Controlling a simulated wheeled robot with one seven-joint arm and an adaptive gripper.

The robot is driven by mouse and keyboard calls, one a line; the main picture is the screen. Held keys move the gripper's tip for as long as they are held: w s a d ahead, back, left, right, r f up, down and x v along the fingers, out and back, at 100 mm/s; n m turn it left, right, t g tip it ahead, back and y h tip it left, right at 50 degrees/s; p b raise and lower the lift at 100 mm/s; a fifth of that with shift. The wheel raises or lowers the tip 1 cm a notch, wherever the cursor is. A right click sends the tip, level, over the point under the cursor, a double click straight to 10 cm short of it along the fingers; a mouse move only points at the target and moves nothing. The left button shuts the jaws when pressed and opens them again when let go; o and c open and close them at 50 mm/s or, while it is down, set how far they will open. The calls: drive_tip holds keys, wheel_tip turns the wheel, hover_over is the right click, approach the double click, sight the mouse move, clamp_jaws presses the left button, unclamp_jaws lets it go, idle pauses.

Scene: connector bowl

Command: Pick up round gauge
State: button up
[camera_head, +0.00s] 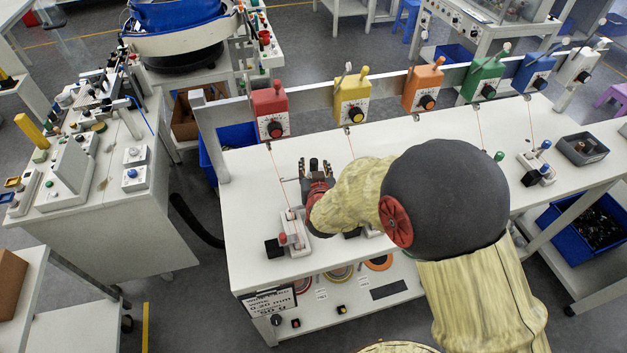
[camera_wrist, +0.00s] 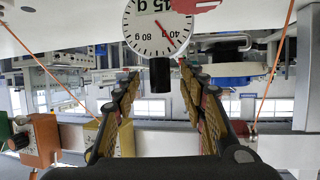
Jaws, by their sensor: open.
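The round gauge (camera_wrist: 153,27) shows at the top of the wrist view, partly cut off by the frame edge. It has a white dial with a red needle, dark printed marks and a green label. A short black cylindrical part (camera_wrist: 160,75) below the dial appears between my fingertips in the picture. My gripper (camera_wrist: 158,72) is open, with one finger on each side of that part; I cannot tell whether they touch it. In the head view my gripper (camera_head: 316,166) is over the left part of the white table. I cannot make out the gauge there.
A red box (camera_head: 271,111), a yellow box (camera_head: 352,100) and an orange box (camera_head: 422,88) hang on the rail behind the table (camera_head: 240,185), with thin orange lines running down. A grey bin (camera_head: 583,149) sits far right.

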drive_tip(key=shift+x, duration=1)
clamp_jaws()
